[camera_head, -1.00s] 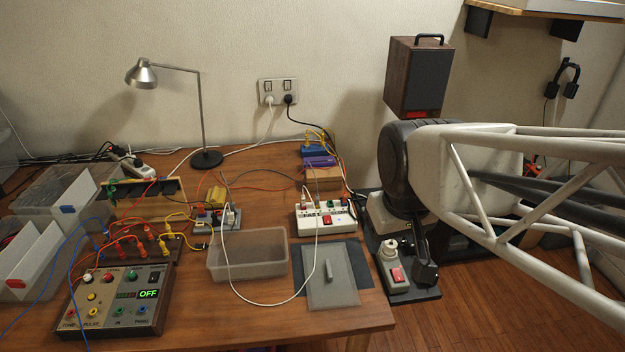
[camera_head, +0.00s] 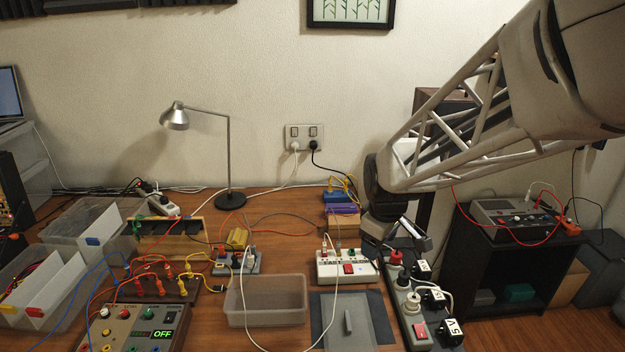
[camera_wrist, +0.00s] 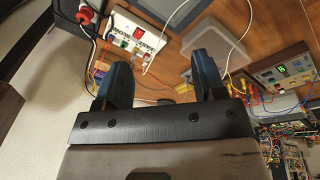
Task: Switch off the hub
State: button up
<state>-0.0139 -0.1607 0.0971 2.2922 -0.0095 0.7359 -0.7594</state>
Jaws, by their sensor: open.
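A white box (camera_head: 335,266) with a red rocker switch (camera_head: 349,268) on its top and cables at its back sits on the desk, right of centre. A grey strip (camera_head: 410,312) stands to its right, with its own red switch (camera_head: 420,331) and several plugs. I cannot tell from any label which is the hub, nor read either switch's position. In the wrist view, my gripper (camera_wrist: 161,75) is open and empty, its two dark fingers apart. The white box (camera_wrist: 137,33) shows beyond the left finger, with no contact visible. In the head view, my arm's end hangs above the strip; its fingertips are not clear.
A white cable (camera_head: 249,310) loops over the bin. A control panel (camera_head: 135,326) reading OFF is at front left. A lamp (camera_head: 229,160) stands behind.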

jog(key=w+f+n, duration=0.5)
jog(key=w+f, duration=0.3)
jog(key=w, duration=0.3)
jog(key=n, duration=0.4)
send_near(348, 268)
jog(key=shift+w+g, duration=0.3)
jog(key=shift+w, duration=0.05)
jog(key=shift+f, duration=0.1)
jog(key=shift+w+f, duration=0.25)
jog(key=shift+f, duration=1.65)
jog(key=shift+w+f, duration=0.2)
jog(key=shift+f, duration=1.65)
